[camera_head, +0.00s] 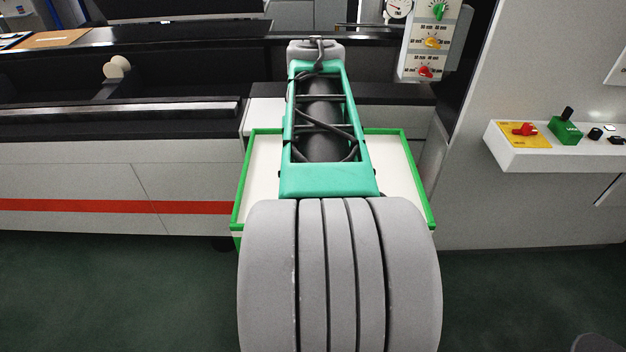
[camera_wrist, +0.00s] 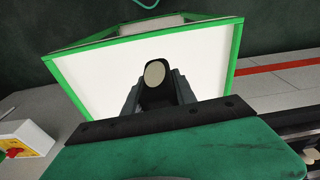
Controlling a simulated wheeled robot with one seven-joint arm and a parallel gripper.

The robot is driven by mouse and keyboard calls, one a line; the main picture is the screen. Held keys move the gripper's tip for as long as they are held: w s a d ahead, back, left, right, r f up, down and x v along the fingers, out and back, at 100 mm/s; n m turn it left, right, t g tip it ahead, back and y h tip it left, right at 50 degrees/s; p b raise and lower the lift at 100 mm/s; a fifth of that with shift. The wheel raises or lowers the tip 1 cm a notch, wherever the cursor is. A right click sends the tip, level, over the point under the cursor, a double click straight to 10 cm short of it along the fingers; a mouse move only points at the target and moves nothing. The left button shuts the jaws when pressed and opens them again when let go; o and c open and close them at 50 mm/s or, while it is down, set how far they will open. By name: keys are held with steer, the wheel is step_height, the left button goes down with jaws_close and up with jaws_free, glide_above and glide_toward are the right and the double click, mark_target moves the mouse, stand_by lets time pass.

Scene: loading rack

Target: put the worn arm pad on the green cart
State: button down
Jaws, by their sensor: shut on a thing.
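The worn arm pad, a dark piece with a beige oval face (camera_wrist: 155,73), is between the fingers of my gripper (camera_wrist: 156,88) in the wrist view. My gripper is shut on it. Beyond it is the green cart, with a white top and a green rim (camera_wrist: 236,55). The pad shows against the white top; I cannot tell whether it touches it. In the head view the cart's green rim (camera_head: 240,185) shows on both sides of my arm, which hides the gripper and the held pad.
A similar beige pad (camera_head: 117,67) stands on the dark rack at left. A grey panel with a red stripe (camera_head: 120,206) runs below it. A control shelf (camera_head: 550,150) is at right, and a knob panel (camera_head: 432,45) at the back. Dark floor is clear at front left.

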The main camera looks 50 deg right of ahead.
steer(key=shift+m, duration=0.4)
steer(key=d+f, duration=0.3)
steer(key=d, duration=0.1)
steer(key=w+d+f+p, duration=0.1)
steer(key=d+f, duration=0.2)
steer(key=d, duration=0.2)
steer(key=w+d+f+p, duration=0.1)
steer(key=d+f, duration=0.2)
steer(key=d, duration=0.2)
steer(key=shift+w+d, duration=0.1)
steer(key=shift+d, duration=0.05)
steer(key=shift+d+f, duration=0.15)
steer(key=shift+f, duration=0.15)
steer(key=shift+w+d+f, duration=0.1)
steer(key=shift+d+f, duration=0.1)
steer(key=shift+f, duration=1.55)
steer(key=shift+f, duration=0.1)
steer(key=shift+f, duration=0.15)
steer(key=c, duration=1)
jaws_free()
